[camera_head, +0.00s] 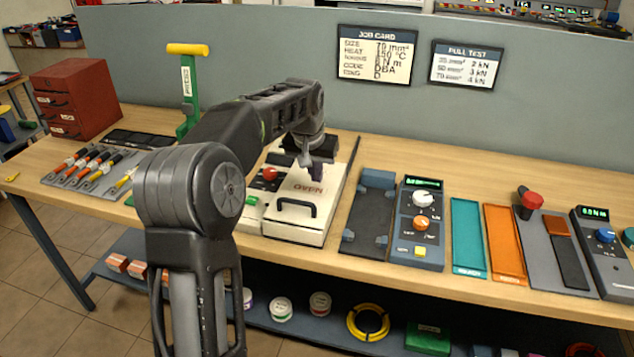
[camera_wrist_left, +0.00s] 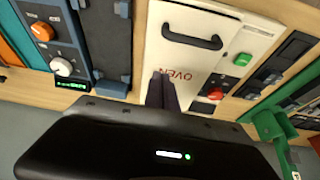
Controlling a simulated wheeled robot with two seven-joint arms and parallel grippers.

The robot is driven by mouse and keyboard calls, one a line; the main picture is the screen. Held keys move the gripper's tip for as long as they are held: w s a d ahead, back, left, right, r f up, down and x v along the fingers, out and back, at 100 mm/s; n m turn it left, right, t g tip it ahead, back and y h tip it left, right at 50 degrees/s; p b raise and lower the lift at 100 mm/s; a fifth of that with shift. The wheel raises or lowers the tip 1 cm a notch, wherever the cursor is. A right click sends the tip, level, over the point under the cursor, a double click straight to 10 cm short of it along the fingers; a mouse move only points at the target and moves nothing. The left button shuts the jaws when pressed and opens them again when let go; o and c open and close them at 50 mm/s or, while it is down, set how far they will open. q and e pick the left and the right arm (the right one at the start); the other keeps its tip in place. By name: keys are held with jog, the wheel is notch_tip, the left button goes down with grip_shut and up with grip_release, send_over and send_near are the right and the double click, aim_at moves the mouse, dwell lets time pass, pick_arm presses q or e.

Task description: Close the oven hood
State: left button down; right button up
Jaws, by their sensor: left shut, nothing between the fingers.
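The oven (camera_head: 307,232) is a cream box on the bench, with "OVEN" lettered in red on its hood (camera_head: 325,200) and a black handle (camera_head: 297,206) at the front. In the head view the hood appears to lie down flat over the body. It also shows in the left wrist view (camera_wrist_left: 202,58), with its handle (camera_wrist_left: 192,40) toward the top. My left gripper (camera_head: 312,172) is shut and empty, over the rear part of the hood beside the lettering. Its fingertips (camera_wrist_left: 162,78) cover part of the letters; contact cannot be told. My right gripper is not in view.
A red knob (camera_head: 269,174) and green button (camera_head: 252,200) sit on the oven's left side. A green press (camera_head: 189,95) with a yellow handle stands behind left. A dark cradle (camera_head: 368,215) and control box (camera_head: 417,225) stand at right. A grey panel (camera_head: 250,60) backs the bench.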

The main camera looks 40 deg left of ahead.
pick_arm(q)
jog(key=v, duration=0.7)
jog(key=shift+s, duration=0.15)
